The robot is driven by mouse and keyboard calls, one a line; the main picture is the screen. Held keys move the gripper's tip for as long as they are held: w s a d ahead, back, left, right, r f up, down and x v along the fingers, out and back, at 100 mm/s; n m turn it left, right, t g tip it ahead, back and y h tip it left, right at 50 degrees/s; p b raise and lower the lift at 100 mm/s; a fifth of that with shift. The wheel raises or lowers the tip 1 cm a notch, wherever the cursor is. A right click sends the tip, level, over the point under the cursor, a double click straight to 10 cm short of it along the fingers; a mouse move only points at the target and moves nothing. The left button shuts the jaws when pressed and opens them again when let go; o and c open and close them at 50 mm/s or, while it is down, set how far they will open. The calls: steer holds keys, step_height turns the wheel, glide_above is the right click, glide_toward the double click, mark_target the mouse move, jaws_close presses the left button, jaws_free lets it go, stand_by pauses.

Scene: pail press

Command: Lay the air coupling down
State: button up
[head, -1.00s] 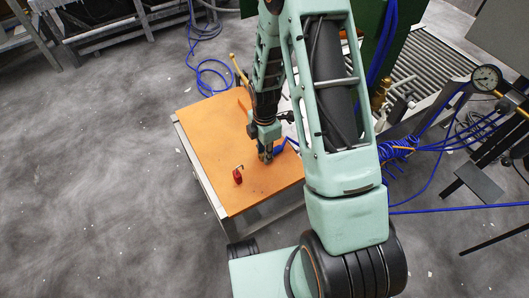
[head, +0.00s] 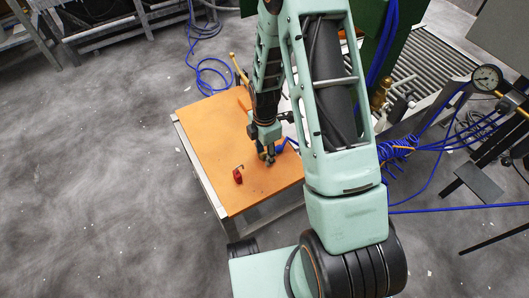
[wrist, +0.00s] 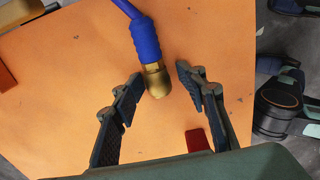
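The air coupling, a brass nose (wrist: 157,82) with a blue sleeve (wrist: 146,40) and blue hose, appears to lie on the orange tabletop (wrist: 60,60). In the wrist view its brass end is between my fingertips, with a gap visible on each side. My gripper (wrist: 160,76) is open and holds nothing. In the head view my gripper (head: 267,158) is low over the table, and the blue sleeve (head: 281,146) shows just to its right. The brass end is hard to make out there.
A red piece with a dark hook (head: 238,176) stands on the table left of my gripper. The wrist view shows red parts at the left edge (wrist: 6,78) and by the right finger (wrist: 197,139). The table's left side is clear. Coiled blue hose (head: 397,149) hangs at right.

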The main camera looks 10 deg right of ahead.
mark_target(265, 153)
step_height(265, 153, up, 13)
steer(key=p, duration=0.3)
steer(key=shift+f+p, duration=0.2)
steer(key=shift+p, duration=0.15)
steer(key=shift+w, duration=0.15)
